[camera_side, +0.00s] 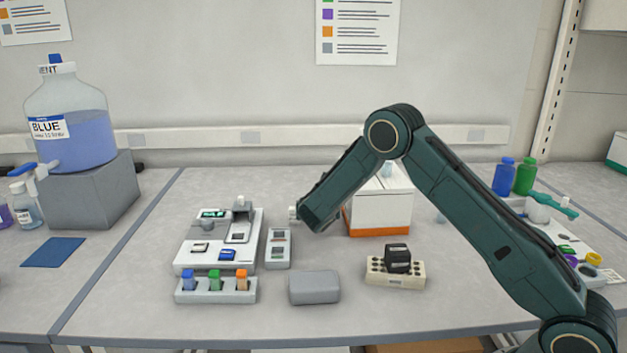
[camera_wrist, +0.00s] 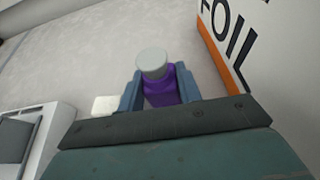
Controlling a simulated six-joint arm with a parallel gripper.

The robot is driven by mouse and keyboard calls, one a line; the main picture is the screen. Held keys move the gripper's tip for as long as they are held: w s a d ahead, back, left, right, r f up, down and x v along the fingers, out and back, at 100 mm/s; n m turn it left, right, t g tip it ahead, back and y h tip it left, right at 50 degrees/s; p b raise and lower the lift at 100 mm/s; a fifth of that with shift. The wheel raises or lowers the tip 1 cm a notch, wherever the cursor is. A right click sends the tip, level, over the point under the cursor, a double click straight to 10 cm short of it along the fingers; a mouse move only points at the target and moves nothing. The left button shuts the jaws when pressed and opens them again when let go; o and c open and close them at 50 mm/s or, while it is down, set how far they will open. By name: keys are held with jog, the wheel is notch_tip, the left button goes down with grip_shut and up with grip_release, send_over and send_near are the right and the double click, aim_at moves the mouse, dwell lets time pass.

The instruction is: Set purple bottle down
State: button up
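The purple bottle (camera_wrist: 162,92), with a pale grey cap, sits between the two blue-grey fingers of my gripper (camera_wrist: 160,88) in the wrist view. The fingers press against it on both sides, cap facing outward. Whether the bottle's base touches the bench cannot be told.
A white foil box (camera_side: 380,212) with an orange base stands close by; it also shows in the wrist view (camera_wrist: 228,40). A white device (camera_side: 190,258), a small grey module (camera_side: 278,250), a grey block (camera_side: 314,287) and a beige rack (camera_side: 396,281) stand around.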

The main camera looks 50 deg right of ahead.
jog(key=c, duration=0.4)
jog(key=shift+r, duration=0.1)
notch_tip(320, 180, up, 20)
dwell(0.6)
dwell(0.5)
